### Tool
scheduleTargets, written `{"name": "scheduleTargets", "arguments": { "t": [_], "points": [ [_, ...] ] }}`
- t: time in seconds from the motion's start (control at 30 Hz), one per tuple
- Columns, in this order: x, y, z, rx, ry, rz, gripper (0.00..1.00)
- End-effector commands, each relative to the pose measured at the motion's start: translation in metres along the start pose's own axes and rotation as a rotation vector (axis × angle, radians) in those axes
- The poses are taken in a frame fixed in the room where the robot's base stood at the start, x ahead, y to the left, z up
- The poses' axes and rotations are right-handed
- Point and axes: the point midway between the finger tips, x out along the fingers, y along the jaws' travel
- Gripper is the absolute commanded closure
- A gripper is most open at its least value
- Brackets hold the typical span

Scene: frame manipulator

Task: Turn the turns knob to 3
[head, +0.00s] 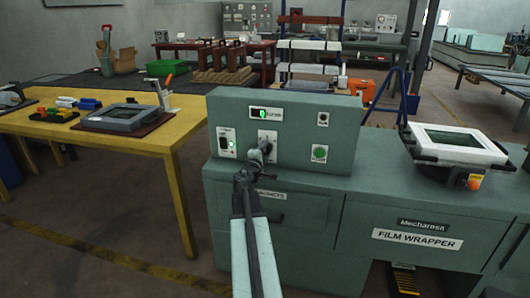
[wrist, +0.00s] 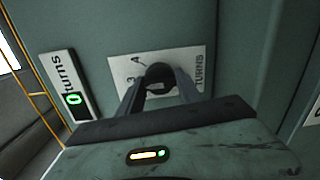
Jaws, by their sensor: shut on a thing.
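The turns knob (wrist: 159,76) is a dark round knob on a white plate (wrist: 190,62) marked TURNS, with numbers such as 3 and 4 partly visible. My gripper (wrist: 158,88) is shut on the knob, with a finger on each side of it. In the head view my gripper (head: 260,152) reaches up to the panel and hides most of the knob. The turns display (head: 266,113) shows a green 0, and it also shows in the wrist view (wrist: 75,100). The knob's exact pointer position is hidden.
The green control box (head: 230,103) also carries a lit switch (head: 227,143), a green button (head: 320,153) and a small black knob (head: 323,118). A yellow table (head: 150,138) stands to the left. A tilted white-framed screen (head: 458,143) sits on the film wrapper at right.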

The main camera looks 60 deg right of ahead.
Motion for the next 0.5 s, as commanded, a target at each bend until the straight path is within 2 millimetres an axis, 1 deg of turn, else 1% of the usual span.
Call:
{"name": "scheduleTargets", "arguments": {
  "t": [0.03,0.07,0.1,0.37,0.5],
  "points": [
    [-0.0013,-0.0001,-0.0018,0.001,0.004,0.000,0.50],
    [-0.0013,-0.0001,-0.0019,0.001,0.004,0.000,0.42],
    [-0.0012,-0.0001,-0.0017,0.001,0.003,0.000,0.38],
    [-0.0007,0.0000,-0.0009,0.000,0.001,0.000,0.38],
    [-0.0077,0.0000,-0.0006,0.000,0.001,0.000,0.38]
  ]
}}
